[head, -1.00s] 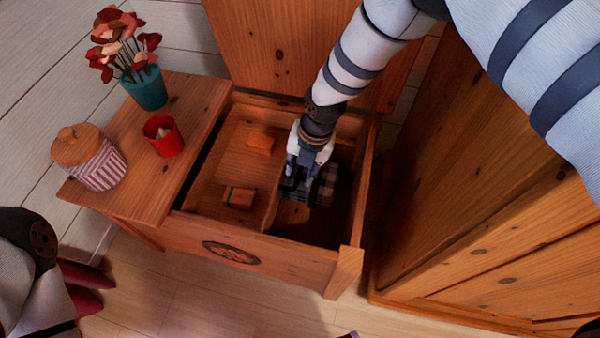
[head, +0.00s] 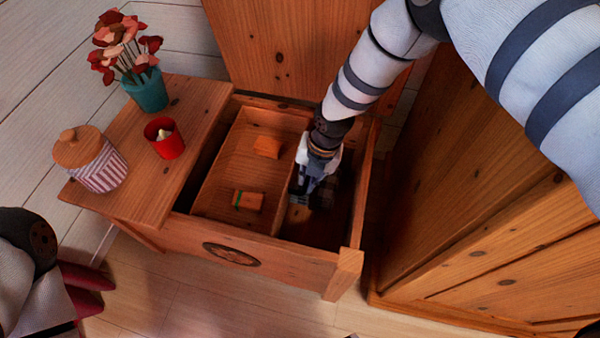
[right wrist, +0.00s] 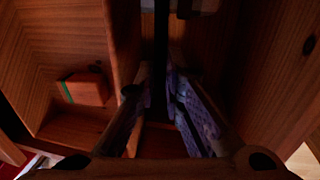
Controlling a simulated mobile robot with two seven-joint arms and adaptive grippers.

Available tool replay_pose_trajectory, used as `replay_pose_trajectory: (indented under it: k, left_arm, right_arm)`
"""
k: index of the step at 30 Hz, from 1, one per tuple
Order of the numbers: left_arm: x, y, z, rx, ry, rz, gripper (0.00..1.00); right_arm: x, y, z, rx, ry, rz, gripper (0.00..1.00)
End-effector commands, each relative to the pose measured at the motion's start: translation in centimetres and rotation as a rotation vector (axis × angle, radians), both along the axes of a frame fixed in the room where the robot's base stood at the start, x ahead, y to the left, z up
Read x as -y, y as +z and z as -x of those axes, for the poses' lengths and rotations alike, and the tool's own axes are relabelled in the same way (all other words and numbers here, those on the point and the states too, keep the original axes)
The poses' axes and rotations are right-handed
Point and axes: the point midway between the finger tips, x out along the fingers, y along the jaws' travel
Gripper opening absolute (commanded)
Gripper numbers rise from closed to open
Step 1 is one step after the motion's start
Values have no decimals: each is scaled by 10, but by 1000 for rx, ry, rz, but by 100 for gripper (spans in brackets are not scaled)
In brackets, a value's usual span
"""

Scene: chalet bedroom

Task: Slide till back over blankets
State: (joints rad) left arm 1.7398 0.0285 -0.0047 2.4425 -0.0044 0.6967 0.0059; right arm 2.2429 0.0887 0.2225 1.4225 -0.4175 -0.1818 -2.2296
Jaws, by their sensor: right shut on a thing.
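The till (head: 228,160) is a shallow wooden tray inside the open chest (head: 285,258). It holds an orange block (head: 267,147) and an orange block with a green band (head: 248,200), which also shows in the right wrist view (right wrist: 86,89). The dark plaid blankets (head: 323,198) lie low in the chest's right part, mostly hidden by my gripper and shadow. My right gripper (head: 303,196) is down inside the chest at the till's right wall (right wrist: 122,40), shut on it; the exact contact is dark. My left gripper is out of view.
The chest's left top carries a striped jar (head: 100,172), a red cup (head: 164,140) and a teal flower vase (head: 147,90). A raised wooden lid (head: 285,45) stands behind. A large wooden cabinet (head: 480,230) stands close on the right. Red slippers (head: 85,290) lie at lower left.

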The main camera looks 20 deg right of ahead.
Motion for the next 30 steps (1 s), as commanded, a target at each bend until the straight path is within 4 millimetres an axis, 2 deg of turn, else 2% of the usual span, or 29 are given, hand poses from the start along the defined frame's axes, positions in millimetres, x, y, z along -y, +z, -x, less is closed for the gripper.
replay_pose_trajectory:
  k: [9,12,13,21,23,30]
  left_arm:
    - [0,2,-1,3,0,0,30]
    - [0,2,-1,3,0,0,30]
    - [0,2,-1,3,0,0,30]
    - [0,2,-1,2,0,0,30]
    - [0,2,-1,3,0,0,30]
    - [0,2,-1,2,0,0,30]
  right_arm:
    - [7,0,5,-3,0,3,0]
    - [7,-1,5,-4,0,4,27]
    - [7,-1,5,-3,0,3,30]
    - [5,1,4,-1,0,1,30]
    - [6,7,3,1,0,1,30]
    - [14,56,9,1,-1,0,30]
